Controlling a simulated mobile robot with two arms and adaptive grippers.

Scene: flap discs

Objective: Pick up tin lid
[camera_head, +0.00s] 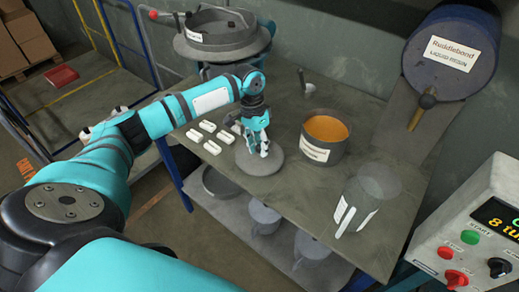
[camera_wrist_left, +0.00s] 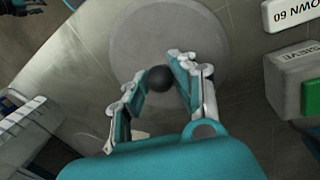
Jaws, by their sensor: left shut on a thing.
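The tin lid is a round grey disc (camera_head: 262,168) with a dark ball knob, near the front edge of the bench in the head view. In the left wrist view the lid (camera_wrist_left: 200,35) fills the upper middle, with its knob (camera_wrist_left: 160,78) between the fingers. My left gripper (camera_head: 258,150) points down over the lid and is shut on the knob; it also shows in the left wrist view (camera_wrist_left: 157,82). I cannot tell whether the lid touches the bench. An open tin with orange contents (camera_head: 325,130) stands to its right. My right gripper is not in view.
Several white labelled blocks (camera_head: 212,147) lie left of the lid on the bench (camera_head: 300,205). A clear container (camera_head: 368,195) stands at the right front, below a dark resin drum (camera_head: 450,50). A control box (camera_head: 480,225) is at the far right. Pots sit on the lower shelf.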

